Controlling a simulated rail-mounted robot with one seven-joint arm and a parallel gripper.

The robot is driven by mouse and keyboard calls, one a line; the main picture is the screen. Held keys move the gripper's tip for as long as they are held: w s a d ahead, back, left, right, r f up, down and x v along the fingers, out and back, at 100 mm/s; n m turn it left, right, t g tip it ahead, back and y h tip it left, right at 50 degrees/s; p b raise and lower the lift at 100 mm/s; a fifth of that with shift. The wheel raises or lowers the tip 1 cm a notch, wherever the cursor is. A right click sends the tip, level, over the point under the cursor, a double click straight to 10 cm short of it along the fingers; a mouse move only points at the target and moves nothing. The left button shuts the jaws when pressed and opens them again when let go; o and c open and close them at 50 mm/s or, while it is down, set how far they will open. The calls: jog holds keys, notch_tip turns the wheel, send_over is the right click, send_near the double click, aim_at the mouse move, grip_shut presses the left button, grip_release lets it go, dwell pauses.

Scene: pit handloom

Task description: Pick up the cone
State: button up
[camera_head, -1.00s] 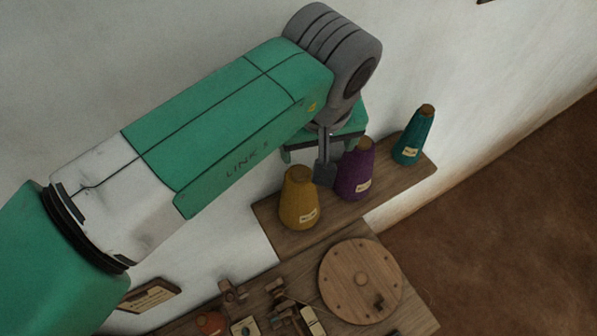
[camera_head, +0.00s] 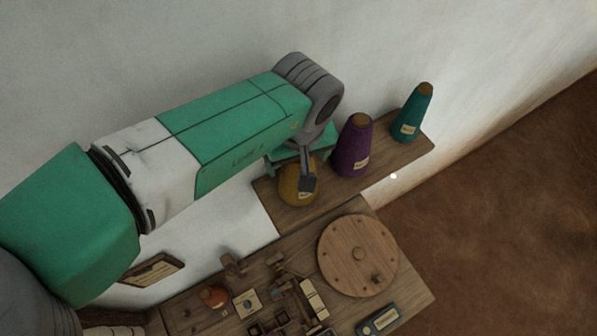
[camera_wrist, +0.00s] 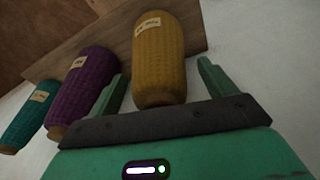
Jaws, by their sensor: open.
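Three thread cones stand on a wooden shelf. The yellow cone (camera_head: 291,190) is partly hidden behind my gripper (camera_head: 305,172) in the head view. In the wrist view the yellow cone (camera_wrist: 158,58) lies between the two fingers of my gripper (camera_wrist: 160,85), which are spread wide with a gap on either side. The purple cone (camera_head: 352,148) stands to its right in the head view and shows left of the left finger in the wrist view (camera_wrist: 84,82). The teal cone (camera_head: 412,115) is farthest right; it also shows at the left of the wrist view (camera_wrist: 28,115).
The shelf (camera_head: 385,160) is set against a pale wall (camera_head: 180,60). Below it is a wooden bench with a round wooden disc (camera_head: 357,255), a small orange pot (camera_head: 213,296) and a device with a display (camera_head: 378,320). Brown floor (camera_head: 500,230) is at right.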

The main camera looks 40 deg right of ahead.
jog(key=c, duration=1.5)
jog(key=shift+r, duration=0.1)
